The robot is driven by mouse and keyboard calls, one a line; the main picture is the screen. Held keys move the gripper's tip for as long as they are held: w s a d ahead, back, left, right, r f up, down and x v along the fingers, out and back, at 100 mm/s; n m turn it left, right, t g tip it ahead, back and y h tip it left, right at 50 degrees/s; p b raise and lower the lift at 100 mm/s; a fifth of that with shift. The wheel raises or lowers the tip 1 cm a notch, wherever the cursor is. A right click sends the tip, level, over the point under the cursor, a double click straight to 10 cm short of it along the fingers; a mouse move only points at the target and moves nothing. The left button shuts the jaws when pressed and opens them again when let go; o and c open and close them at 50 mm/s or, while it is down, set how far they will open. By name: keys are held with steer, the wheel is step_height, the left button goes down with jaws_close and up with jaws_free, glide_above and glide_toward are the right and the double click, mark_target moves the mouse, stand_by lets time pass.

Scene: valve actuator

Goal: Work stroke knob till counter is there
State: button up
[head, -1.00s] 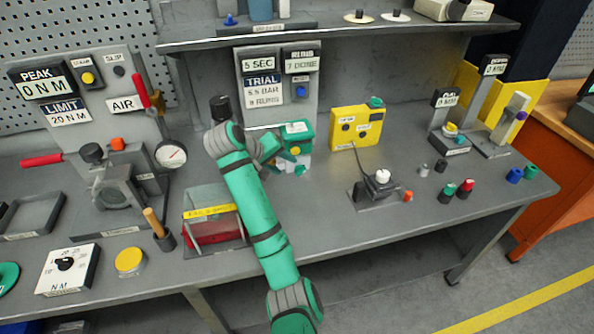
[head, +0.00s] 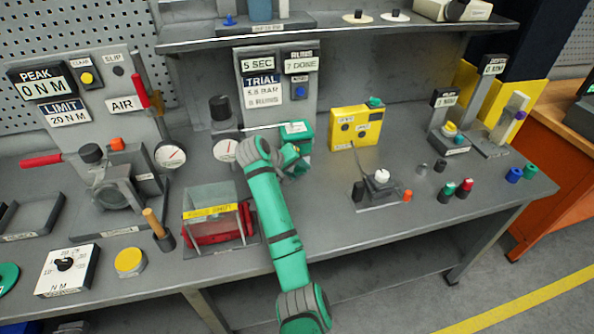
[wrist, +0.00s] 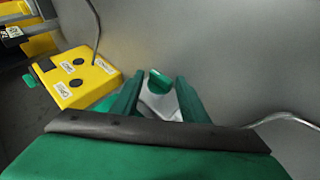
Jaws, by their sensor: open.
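The runs counter (head: 301,61) on the grey panel at the back reads 7 DONE. The trial card (head: 263,91) appears to read 5.5 BAR, 8 RUNS. A green unit with a white label (head: 297,128) stands below that panel, with a thin pipe from the left. My gripper (head: 294,158) is beside this unit, partly hidden by my arm. In the wrist view my gripper (wrist: 157,84) is open. A small green cylindrical knob (wrist: 159,77) shows between the fingers, over a pale grey part; I cannot tell whether they touch it, or whether it is the stroke knob.
A yellow box (head: 356,127) stands to the right, also in the wrist view (wrist: 78,78). A black knob (head: 220,107) and gauge (head: 227,149) are to the left. A clear-fronted guard (head: 210,213) stands in front. A white-topped knob (head: 381,176) is at centre right.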

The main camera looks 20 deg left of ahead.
steer(key=shift+c, duration=0.6)
steer(key=shift+a, duration=0.1)
steer(key=c, duration=0.7)
steer(key=shift+o, duration=0.2)
steer(key=shift+r, duration=0.1)
steer(key=shift+o, duration=0.2)
steer(key=shift+w+d+r+m+g+y, duration=0.1)
steer(key=shift+m+g+y, duration=0.1)
steer(key=shift+g+y, duration=0.35)
steer(key=shift+w+d+r+m+g+y, duration=0.1)
steer(key=shift+m+g+y, duration=0.2)
steer(key=shift+y, duration=0.35)
steer(key=shift+w+d+f+m+g+y, duration=0.1)
steer(key=shift+d+m+g+y, duration=0.1)
steer(key=shift+g+y, duration=0.5)
steer(key=shift+w+d+m+g+y, duration=0.15)
steer(key=shift+g+y, duration=0.3)
steer(key=shift+y, duration=0.35)
steer(key=shift+c, duration=0.2)
steer(key=shift+d, duration=0.1)
